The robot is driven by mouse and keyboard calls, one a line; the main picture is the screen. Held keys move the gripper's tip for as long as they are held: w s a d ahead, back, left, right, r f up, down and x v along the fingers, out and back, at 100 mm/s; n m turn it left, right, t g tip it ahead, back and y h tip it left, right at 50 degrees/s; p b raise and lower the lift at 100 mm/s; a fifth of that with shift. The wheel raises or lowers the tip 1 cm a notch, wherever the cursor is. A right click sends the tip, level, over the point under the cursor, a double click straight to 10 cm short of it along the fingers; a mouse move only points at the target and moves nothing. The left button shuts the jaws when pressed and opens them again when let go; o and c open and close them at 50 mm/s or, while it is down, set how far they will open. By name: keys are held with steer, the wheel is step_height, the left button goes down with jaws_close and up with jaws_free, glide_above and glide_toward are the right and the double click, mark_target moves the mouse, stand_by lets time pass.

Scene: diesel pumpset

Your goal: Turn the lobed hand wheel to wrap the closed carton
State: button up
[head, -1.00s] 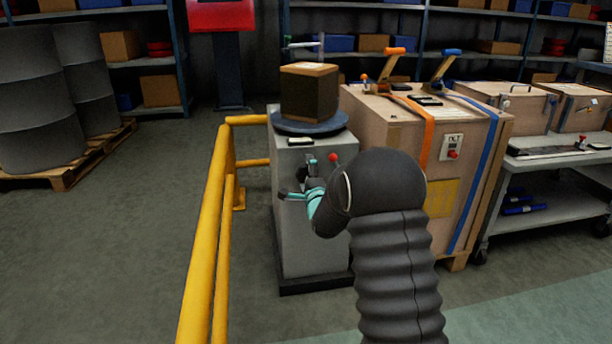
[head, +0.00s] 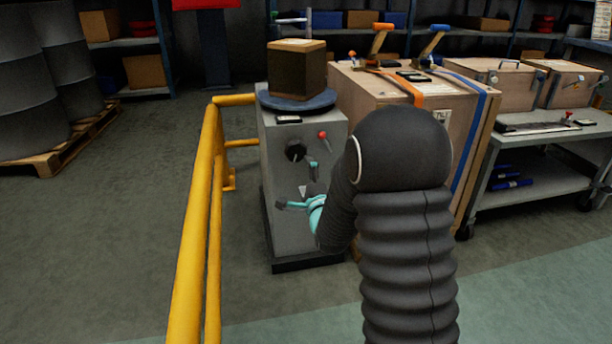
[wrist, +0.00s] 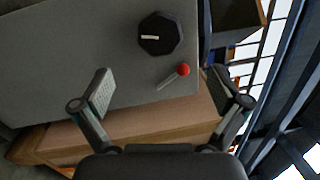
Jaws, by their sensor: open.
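The black lobed hand wheel (head: 296,151) is on the front face of the grey machine (head: 277,219). In the wrist view the wheel (wrist: 162,44) shows a white mark pointing left. The closed carton (head: 297,70), dark-sided with a lighter top, sits upright on the blue turntable (head: 297,101) above the machine. My gripper (head: 299,187) is open and empty, below and in front of the wheel, apart from it. In the wrist view the spread fingers of my gripper (wrist: 167,93) have the wheel beyond them, nearer the top edge.
A red-knobbed lever (head: 322,135) stands right of the wheel and also shows in the wrist view (wrist: 183,70). A yellow rail (head: 203,190) runs along the left. A large strapped crate (head: 395,88) stands close on the right, with a grey cart (head: 540,145) beyond.

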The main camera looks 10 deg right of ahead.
mark_target(297, 153)
steer(key=shift+r, duration=0.1)
steer(key=w+n, duration=0.4)
steer(key=n, duration=0.7)
steer(key=w+n+p, duration=0.1)
steer(key=w+n, duration=0.2)
steer(key=n, duration=0.8)
steer(key=w+r+n+g+h, duration=0.1)
steer(key=w+n, duration=0.3)
steer(key=n, duration=0.7)
steer(key=shift+w+a+n+p, duration=0.25)
steer(key=shift+w+n+p, duration=0.05)
steer(key=shift+w+p, duration=0.1)
